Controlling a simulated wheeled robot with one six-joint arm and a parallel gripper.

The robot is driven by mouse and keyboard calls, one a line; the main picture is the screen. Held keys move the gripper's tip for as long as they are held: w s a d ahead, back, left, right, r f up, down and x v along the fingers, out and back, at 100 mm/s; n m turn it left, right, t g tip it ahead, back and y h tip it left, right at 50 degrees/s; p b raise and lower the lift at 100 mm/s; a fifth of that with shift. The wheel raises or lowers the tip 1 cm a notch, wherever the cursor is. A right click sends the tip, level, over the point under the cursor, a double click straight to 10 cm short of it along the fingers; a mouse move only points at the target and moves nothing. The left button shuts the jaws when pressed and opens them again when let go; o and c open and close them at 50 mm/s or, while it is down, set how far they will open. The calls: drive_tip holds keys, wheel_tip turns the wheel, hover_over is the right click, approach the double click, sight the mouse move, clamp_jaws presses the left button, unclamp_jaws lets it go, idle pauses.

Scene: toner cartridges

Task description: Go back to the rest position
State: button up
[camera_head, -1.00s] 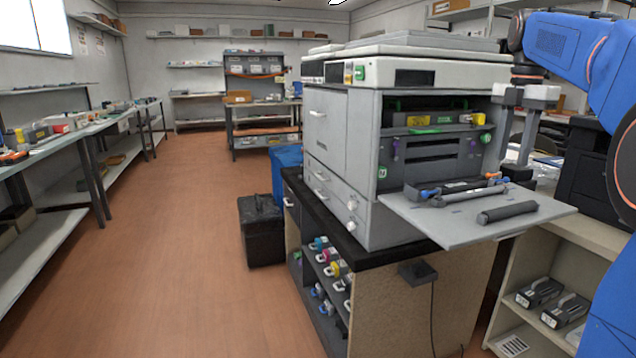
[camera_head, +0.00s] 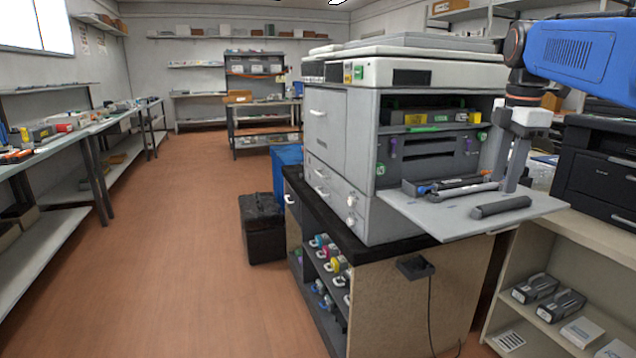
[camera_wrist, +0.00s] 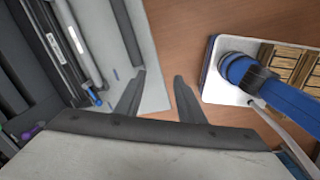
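My gripper (camera_head: 512,188) points down near the right side of the copier's (camera_head: 345,140) fold-down tray (camera_head: 425,215). In the wrist view my gripper (camera_wrist: 159,76) shows two dark fingers spread apart with nothing between them. A dark grey cylinder (camera_head: 500,207) lies on the tray just below and left of the fingers; it also shows in the wrist view (camera_wrist: 127,32). A longer grey unit with a blue end (camera_head: 450,187) lies behind it, and the gripper partly hides its right end. The copier's front bay (camera_head: 430,145) is open, with a yellow part inside.
A black printer (camera_head: 600,165) stands on the bench at right, close to my arm. A shelf below holds dark cartridges (camera_head: 560,304) and white boxes. Coloured cartridges (camera_head: 335,262) sit in the cabinet under the copier. The floor (camera_head: 190,240) at left is clear.

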drive_tip(key=s+a+f+m+t, duration=0.1)
drive_tip(key=s+a+f+m, duration=0.2)
drive_tip(key=s+f+m, duration=0.2)
drive_tip(key=s+a+f+m+t, duration=0.1)
drive_tip(key=s+a+f+m, duration=0.3)
drive_tip(key=s+f, duration=0.7)
drive_tip(key=s+a+f+m+t, duration=0.1)
drive_tip(key=s+a+f+m, duration=0.2)
drive_tip(key=s+f+m, duration=0.5)
wheel_tip(320, 180, down, 3)
drive_tip(key=shift+s+a+f+t, duration=0.1)
drive_tip(key=shift+s+a+t, duration=0.1)
drive_tip(key=shift+a+t, duration=0.2)
drive_tip(key=shift+r, duration=0.2)
